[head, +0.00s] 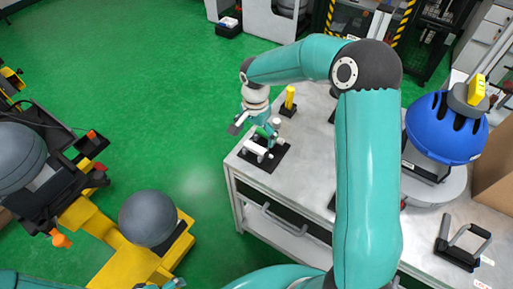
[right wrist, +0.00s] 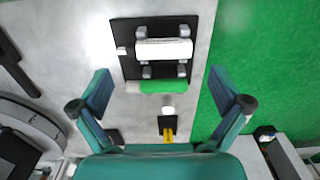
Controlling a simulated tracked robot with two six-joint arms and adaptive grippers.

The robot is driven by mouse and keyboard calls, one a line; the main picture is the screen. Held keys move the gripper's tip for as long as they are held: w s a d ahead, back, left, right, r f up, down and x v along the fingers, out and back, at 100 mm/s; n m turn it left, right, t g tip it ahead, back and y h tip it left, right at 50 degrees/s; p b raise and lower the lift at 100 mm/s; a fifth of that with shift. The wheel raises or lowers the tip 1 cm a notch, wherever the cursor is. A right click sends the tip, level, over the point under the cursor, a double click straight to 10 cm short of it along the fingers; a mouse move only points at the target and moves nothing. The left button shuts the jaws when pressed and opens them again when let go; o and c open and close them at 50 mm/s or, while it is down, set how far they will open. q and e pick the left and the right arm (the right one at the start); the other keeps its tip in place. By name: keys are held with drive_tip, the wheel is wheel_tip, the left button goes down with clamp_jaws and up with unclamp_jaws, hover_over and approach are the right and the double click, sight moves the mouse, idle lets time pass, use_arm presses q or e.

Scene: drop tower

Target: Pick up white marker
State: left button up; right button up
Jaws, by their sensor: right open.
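The white marker (head: 257,149) lies in a black holder (head: 270,163) near the left corner of the grey table in the head view. In the right wrist view the white marker (right wrist: 164,50) lies crosswise on grey supports, with a green cylinder (right wrist: 165,87) beside it. My right gripper (head: 257,128) is over the holder, pointing down. In the right wrist view its fingers (right wrist: 160,82) are spread wide with nothing held between them. A small teal part at the bottom edge of the head view may be my left gripper (head: 174,284); its jaws are unclear.
A yellow upright object (head: 289,98) stands behind the holder. A blue dome (head: 446,127) on a stand and a black bracket (head: 463,246) are at the right of the table (head: 308,180). Yellow machinery (head: 120,262) with grey spheres stands left on the green floor.

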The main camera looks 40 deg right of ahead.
sight(257, 147)
drive_tip(key=f, duration=0.1)
drive_tip(key=f+p, duration=0.1)
drive_tip(key=f, duration=0.3)
drive_tip(key=shift+d, duration=0.3)
drive_tip(key=shift+f, duration=0.45)
drive_tip(key=c, duration=0.6)
drive_tip(key=shift+r, duration=0.15)
drive_tip(key=shift+c, duration=0.2)
